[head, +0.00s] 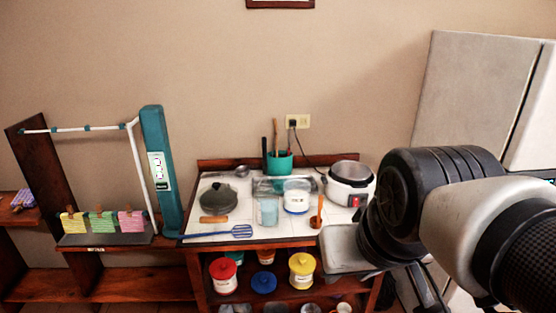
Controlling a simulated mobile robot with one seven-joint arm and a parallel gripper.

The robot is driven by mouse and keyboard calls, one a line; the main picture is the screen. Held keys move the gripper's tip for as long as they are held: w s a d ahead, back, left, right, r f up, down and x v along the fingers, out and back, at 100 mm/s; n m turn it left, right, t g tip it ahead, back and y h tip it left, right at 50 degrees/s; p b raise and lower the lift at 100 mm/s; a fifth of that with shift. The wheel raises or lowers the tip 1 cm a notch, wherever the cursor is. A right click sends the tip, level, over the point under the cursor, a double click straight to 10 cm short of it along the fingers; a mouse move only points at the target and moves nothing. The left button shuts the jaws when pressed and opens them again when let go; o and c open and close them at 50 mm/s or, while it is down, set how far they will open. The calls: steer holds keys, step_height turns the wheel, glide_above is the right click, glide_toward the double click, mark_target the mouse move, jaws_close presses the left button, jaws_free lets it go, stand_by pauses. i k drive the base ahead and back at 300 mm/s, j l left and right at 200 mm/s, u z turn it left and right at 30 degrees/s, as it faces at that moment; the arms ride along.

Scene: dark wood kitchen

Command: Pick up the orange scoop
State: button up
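The orange scoop (318,214) is near the front right of the white tiled counter (280,235), with its handle pointing up. Its bowl end is low, close to the counter's front edge.
A rice cooker (350,184) stands behind and right of the scoop. A white tub (297,197) and a clear blue container (267,210) stand to its left. A blue slotted spatula (235,232) lies farther left. Lidded jars (302,270) fill the shelf below. A large grey cabinet (470,95) is at right.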

mark_target(315, 221)
steer(key=i+l, duration=0.15)
steer(key=i, duration=0.3)
steer(key=i+l, duration=0.15)
steer(key=i, duration=0.3)
steer(key=i+l, duration=0.15)
steer(key=i, duration=0.3)
